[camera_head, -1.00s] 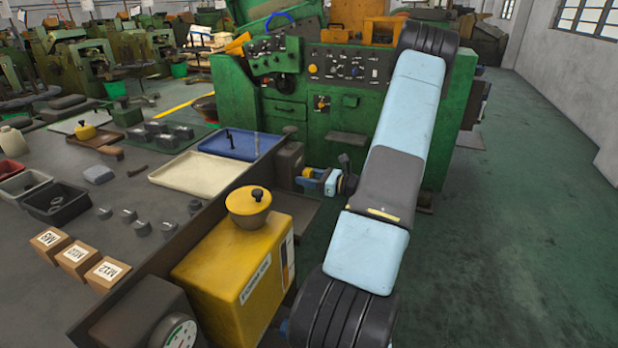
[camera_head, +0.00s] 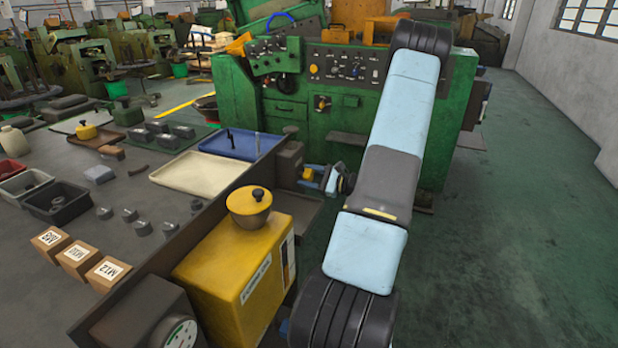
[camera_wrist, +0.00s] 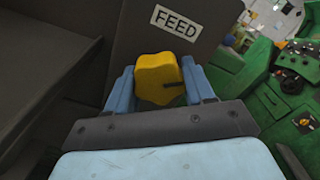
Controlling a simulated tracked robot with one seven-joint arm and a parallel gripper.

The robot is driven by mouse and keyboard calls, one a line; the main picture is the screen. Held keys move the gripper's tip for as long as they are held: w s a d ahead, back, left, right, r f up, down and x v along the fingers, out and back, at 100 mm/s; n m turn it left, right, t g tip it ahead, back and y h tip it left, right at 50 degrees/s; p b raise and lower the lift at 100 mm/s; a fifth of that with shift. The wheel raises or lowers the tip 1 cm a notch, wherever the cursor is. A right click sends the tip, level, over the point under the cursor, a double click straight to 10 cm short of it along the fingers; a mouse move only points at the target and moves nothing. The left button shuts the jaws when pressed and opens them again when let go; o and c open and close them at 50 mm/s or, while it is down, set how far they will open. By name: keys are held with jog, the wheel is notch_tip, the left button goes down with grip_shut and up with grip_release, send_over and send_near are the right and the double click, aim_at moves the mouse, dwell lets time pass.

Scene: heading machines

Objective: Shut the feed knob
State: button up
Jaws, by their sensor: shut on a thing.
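The yellow feed knob (camera_wrist: 158,80) sits below a white FEED label (camera_wrist: 175,22) on a dark grey box face (camera_wrist: 135,30) in the wrist view. In the head view my gripper (camera_head: 312,176) is at the side of the dark box (camera_head: 289,162) by the bench end, and a bit of the yellow knob (camera_head: 307,173) shows there.
A yellow box with a round lid (camera_head: 240,275) stands at the near bench end. A blue tray (camera_head: 240,144) and a cream tray (camera_head: 192,175) lie on the bench. A green machine (camera_head: 345,105) stands behind my arm. The floor to the right (camera_head: 510,200) is clear.

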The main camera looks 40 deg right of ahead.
jog(key=n, duration=0.5)
jog(key=shift+d+r+n, duration=0.1)
jog(key=shift+d+n, duration=0.05)
jog(key=shift+n, duration=0.15)
jog(key=n, duration=0.5)
jog(key=shift+n, duration=0.4)
jog(key=o, duration=1)
jog(key=shift+o, duration=0.2)
jog(key=v, duration=1.3)
jog(key=shift+s+d, duration=0.15)
jog(key=shift+s, duration=0.15)
